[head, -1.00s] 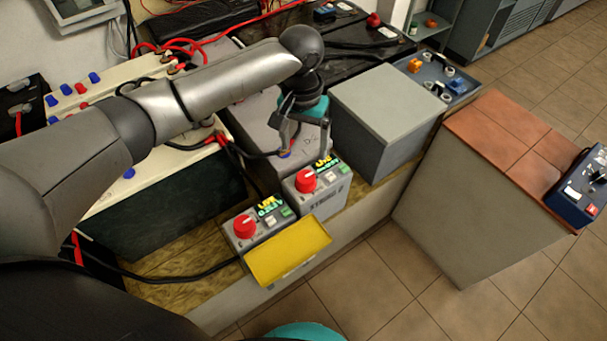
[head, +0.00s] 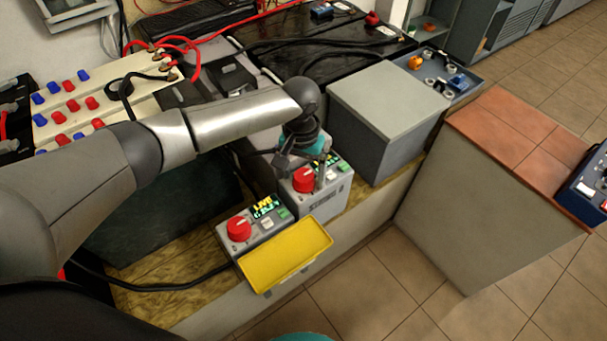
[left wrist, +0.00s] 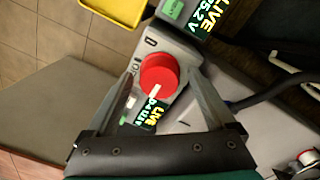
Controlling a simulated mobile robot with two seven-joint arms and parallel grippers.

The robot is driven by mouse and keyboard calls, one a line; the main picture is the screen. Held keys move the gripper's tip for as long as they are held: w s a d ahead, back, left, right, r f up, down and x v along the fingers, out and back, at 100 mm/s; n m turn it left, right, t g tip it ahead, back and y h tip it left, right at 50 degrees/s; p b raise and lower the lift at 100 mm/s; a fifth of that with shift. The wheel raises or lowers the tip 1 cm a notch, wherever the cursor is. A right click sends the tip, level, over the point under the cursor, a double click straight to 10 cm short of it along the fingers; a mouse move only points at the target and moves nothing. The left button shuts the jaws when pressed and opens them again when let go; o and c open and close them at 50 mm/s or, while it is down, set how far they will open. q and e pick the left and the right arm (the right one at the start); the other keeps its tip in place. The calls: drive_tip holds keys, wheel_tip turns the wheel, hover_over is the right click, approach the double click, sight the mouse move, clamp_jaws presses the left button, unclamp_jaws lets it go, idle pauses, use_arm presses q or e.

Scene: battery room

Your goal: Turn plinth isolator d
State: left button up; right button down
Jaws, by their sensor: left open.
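Two grey isolator boxes with red rotary knobs and lit LIVE displays stand on the plinth. My left gripper (head: 302,172) is open above the farther box (head: 321,205), with a finger on either side of its red knob (head: 303,180). In the left wrist view the knob (left wrist: 159,73) sits between the open fingers (left wrist: 163,78), with a visible gap at each side. Its white mark points toward the display. The nearer box has another red knob (head: 239,228), clear of the gripper.
A yellow tray (head: 285,254) sticks out in front of the nearer box. A grey block (head: 388,105) stands right of the farther box. Black cables and batteries (head: 330,50) lie behind. The tiled floor (head: 370,290) in front is clear.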

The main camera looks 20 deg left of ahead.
use_arm(q)
drive_tip(key=shift+f, duration=0.1)
drive_tip(key=shift+c, duration=0.3)
drive_tip(key=c, duration=1.3)
